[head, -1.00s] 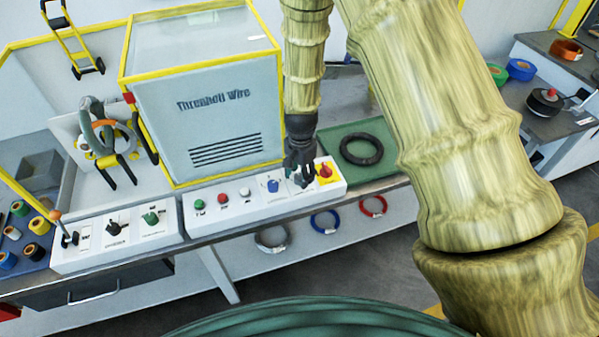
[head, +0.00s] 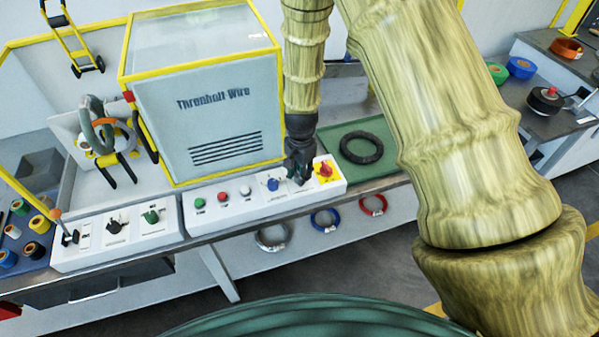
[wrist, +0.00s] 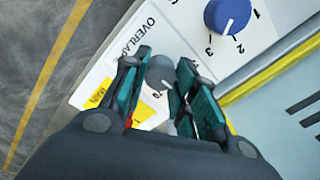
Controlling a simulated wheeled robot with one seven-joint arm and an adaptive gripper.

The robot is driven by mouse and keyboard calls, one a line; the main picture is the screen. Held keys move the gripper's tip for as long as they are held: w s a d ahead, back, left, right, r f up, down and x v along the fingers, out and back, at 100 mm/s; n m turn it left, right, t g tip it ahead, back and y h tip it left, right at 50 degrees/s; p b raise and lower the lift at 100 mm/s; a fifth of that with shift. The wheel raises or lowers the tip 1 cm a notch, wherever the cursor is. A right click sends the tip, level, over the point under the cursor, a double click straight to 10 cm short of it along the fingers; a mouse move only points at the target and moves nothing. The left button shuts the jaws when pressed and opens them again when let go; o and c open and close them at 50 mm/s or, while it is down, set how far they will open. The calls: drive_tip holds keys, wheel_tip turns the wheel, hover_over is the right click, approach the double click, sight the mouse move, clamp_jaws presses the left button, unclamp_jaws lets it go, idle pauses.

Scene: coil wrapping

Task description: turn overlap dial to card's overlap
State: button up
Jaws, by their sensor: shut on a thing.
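The overlap dial is a grey round knob (wrist: 160,72) beside the printed word OVERLAP on a white panel (wrist: 100,78) in the wrist view. My gripper (wrist: 163,68) has its teal-padded fingers on either side of the knob and is shut on it. A white mark shows on the knob, and part of the printed scale around it is covered by the fingers. In the head view my gripper (head: 300,172) is down on the right part of the control panel (head: 235,208) and hides the dial. I cannot make out a card with an overlap value.
A blue dial (wrist: 228,14) marked 1, 2, 3 is close by; it also shows in the head view (head: 273,184). A red switch on yellow (head: 325,170) is just right of my gripper. The machine cabinet (head: 205,110) stands behind, and a black coil (head: 361,147) lies on a green mat.

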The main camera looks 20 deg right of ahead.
drive_tip(key=n, duration=1.1)
drive_tip(key=shift+b, duration=0.4)
drive_tip(key=shift+n, duration=0.4)
drive_tip(key=o, duration=1.1)
drive_tip(key=shift+c, duration=0.2)
wheel_tip(320, 180, up, 12)
drive_tip(key=shift+d, duration=0.2)
